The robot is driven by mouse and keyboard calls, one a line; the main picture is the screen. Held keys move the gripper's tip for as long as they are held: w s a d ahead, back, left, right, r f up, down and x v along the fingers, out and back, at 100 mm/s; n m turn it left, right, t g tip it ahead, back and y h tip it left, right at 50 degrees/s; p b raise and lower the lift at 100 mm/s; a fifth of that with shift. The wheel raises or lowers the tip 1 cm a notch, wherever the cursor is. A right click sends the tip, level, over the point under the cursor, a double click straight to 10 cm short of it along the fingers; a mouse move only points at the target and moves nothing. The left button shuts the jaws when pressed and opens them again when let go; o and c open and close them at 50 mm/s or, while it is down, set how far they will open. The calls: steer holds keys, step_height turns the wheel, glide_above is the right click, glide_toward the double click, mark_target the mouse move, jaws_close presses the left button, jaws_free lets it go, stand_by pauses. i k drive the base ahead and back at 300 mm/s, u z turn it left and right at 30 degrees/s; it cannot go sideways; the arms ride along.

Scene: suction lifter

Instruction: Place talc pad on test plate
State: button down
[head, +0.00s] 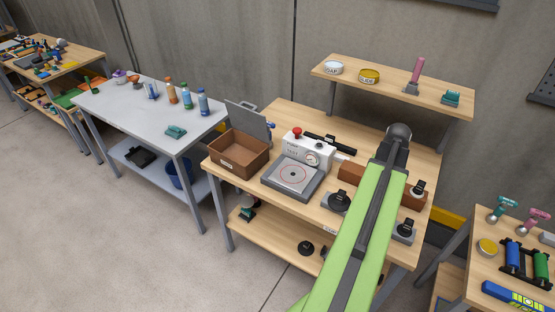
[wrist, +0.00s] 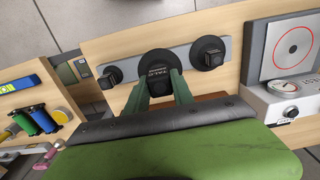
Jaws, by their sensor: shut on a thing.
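The test plate (head: 292,177) is a grey square with a red circle, in front of the white test unit (head: 311,147) on the wooden bench. It also shows at the top right of the wrist view (wrist: 269,66). In the wrist view my gripper (wrist: 162,80) is shut on a black round pad (wrist: 156,59) with a small white label, apparently the talc pad; its lettering is hard to read. This pad is at the middle of a grey rack strip (wrist: 185,53). In the head view my green arm hides the gripper and this pad.
Two other black pads, one right (wrist: 210,53) and one left (wrist: 112,75), flank the held one; both show in the head view (head: 338,201) (head: 403,231). A brown box (head: 238,154) stands left of the test plate. A raised shelf (head: 392,88) holds tins at the back.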

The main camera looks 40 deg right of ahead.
mark_target(293, 175)
steer(key=i, duration=0.9)
steer(key=u, duration=0.05)
